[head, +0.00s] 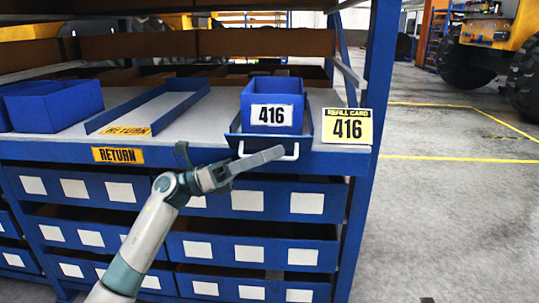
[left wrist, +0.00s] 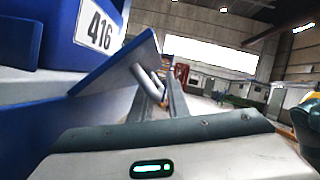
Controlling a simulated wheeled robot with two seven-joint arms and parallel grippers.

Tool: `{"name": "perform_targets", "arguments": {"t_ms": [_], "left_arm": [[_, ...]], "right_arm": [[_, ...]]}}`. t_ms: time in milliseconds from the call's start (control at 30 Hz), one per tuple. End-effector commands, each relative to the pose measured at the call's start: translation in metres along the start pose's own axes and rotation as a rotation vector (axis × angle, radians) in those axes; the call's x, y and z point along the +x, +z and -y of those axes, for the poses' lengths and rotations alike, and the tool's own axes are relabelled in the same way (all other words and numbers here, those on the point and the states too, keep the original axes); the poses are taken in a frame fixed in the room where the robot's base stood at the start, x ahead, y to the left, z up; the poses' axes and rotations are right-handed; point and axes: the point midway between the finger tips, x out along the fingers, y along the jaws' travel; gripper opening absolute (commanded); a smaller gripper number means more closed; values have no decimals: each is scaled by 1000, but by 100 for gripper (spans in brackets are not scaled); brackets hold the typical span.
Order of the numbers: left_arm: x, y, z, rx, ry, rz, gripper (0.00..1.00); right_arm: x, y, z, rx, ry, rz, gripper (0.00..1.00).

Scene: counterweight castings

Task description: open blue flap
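The blue flap (head: 265,144) is at the front edge of the shelf, below the blue bin (head: 273,93) labelled 416. It has a pale bar handle (head: 296,151) along its front. In the left wrist view the flap (left wrist: 122,68) is a slanted blue panel, with the handle (left wrist: 143,80) at its right. How far the flap is tilted is hard to tell. My left gripper (head: 275,155) is in front of the flap, its fingers crossing the handle in the picture. Its finger gap and any contact are unclear. My right gripper is not in view.
A yellow refill card (head: 347,126) marked 416 is on the right of the shelf edge. An empty blue tray lane (head: 163,97) and another blue bin (head: 58,104) are to the left. Labelled drawers (head: 250,250) fill the rack below. The floor (head: 455,220) at right is open.

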Motion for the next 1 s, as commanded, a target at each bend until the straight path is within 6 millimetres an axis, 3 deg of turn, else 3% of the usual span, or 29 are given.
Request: {"name": "perform_targets", "arguments": {"t_ms": [367, 567, 1000], "left_arm": [[-17, -1, -1, -1, 2, 0, 15], [-48, -1, -1, -1, 3, 0, 15], [-137, -1, -1, -2, 3, 0, 15]], "right_arm": [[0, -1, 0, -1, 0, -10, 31], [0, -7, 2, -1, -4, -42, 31], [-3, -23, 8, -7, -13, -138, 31]]}}
